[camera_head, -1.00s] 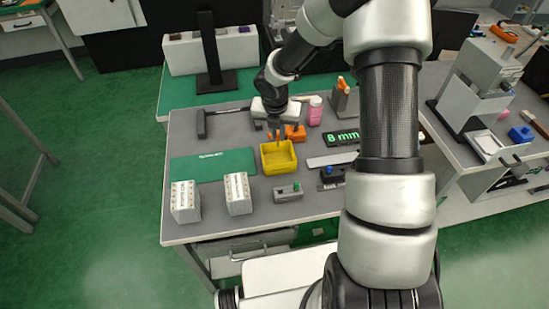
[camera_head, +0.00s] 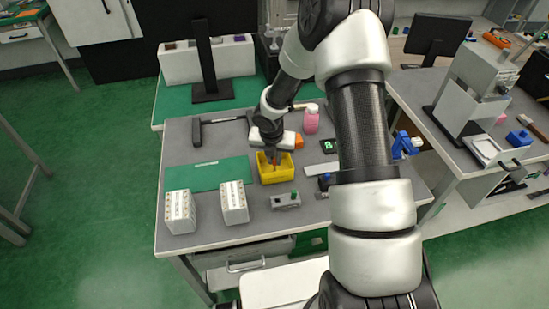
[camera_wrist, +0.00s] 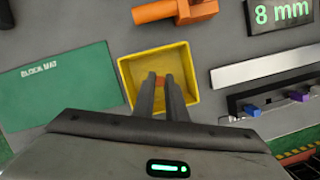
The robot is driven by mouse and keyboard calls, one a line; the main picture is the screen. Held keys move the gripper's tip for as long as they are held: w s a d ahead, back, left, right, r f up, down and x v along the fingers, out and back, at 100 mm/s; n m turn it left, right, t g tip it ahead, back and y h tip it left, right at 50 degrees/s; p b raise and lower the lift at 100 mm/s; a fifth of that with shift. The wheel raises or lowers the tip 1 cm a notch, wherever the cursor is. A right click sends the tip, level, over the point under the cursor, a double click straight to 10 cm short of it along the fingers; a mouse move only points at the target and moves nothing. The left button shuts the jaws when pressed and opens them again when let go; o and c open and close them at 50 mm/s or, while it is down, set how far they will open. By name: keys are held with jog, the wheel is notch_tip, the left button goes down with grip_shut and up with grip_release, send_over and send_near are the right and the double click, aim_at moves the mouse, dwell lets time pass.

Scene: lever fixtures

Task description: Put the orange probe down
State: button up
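My gripper (camera_head: 272,152) points down over the yellow bin (camera_head: 289,174). In the wrist view its two fingers (camera_wrist: 161,82) are close together. A small bit of the orange probe (camera_wrist: 160,79) shows between their tips, over the bin (camera_wrist: 131,72). In the head view an orange bit of the probe (camera_head: 275,166) shows below the fingers, inside the bin's outline. Most of the probe is hidden by the fingers. I cannot tell whether it touches the bin floor.
An orange fixture (camera_wrist: 176,10) lies just beyond the bin. A green block mat (camera_wrist: 60,86) is to the left. A metal strip (camera_wrist: 265,68) and a rack with coloured pieces (camera_wrist: 275,105) are to the right. Two white boxes (camera_head: 179,212) (camera_head: 234,203) stand in front.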

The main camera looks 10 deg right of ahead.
jog(key=o, duration=0.3)
jog(key=shift+o, duration=0.2)
